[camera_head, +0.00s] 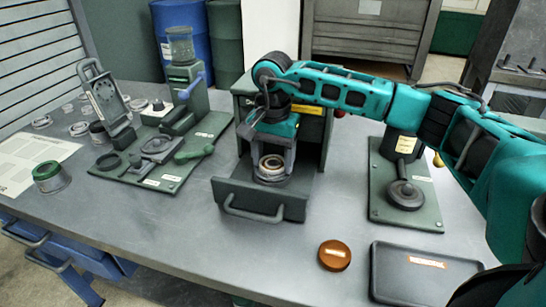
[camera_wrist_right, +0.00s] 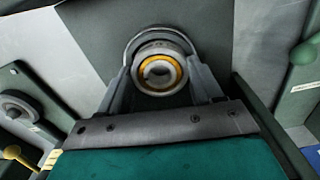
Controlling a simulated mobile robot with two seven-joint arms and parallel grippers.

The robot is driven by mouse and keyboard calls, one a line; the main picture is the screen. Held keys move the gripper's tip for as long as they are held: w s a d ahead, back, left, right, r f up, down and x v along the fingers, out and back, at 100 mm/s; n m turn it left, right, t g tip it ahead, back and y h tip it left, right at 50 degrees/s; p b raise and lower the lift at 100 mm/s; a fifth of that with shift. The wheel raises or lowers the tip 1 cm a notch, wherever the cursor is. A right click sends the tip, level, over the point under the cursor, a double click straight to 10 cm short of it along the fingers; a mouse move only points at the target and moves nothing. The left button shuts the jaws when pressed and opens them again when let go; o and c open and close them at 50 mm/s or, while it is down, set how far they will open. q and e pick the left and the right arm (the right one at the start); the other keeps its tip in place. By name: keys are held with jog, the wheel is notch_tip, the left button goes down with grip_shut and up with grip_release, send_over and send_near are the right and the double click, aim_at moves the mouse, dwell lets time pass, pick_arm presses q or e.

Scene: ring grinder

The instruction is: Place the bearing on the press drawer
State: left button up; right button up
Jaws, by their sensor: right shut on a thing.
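The bearing (camera_head: 271,163) is a pale metal ring. It shows in the right wrist view (camera_wrist_right: 159,66) with a yellow-orange inner band, between the two grey fingers. My right gripper (camera_head: 272,155) reaches down over the open press drawer (camera_head: 235,194) and is shut on the bearing. In the right wrist view the gripper (camera_wrist_right: 160,75) has one finger on each side of it. A round grey seat (camera_head: 274,180) is directly under the bearing; I cannot tell whether they touch. The drawer is dark green with a handle at its front. My left gripper is not in view.
The press cabinet (camera_head: 328,112) stands behind the drawer. A green fixture board (camera_head: 165,170) lies left and a lever stand (camera_head: 404,195) right. An orange round tin (camera_head: 334,255) and black tray (camera_head: 425,274) lie at front right. The table's front middle is clear.

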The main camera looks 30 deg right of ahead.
jog(key=o, duration=1.4)
jog(key=shift+f, duration=0.15)
jog(key=shift+c, duration=0.2)
notch_tip(320, 180, up, 12)
jog(key=shift+r, duration=0.2)
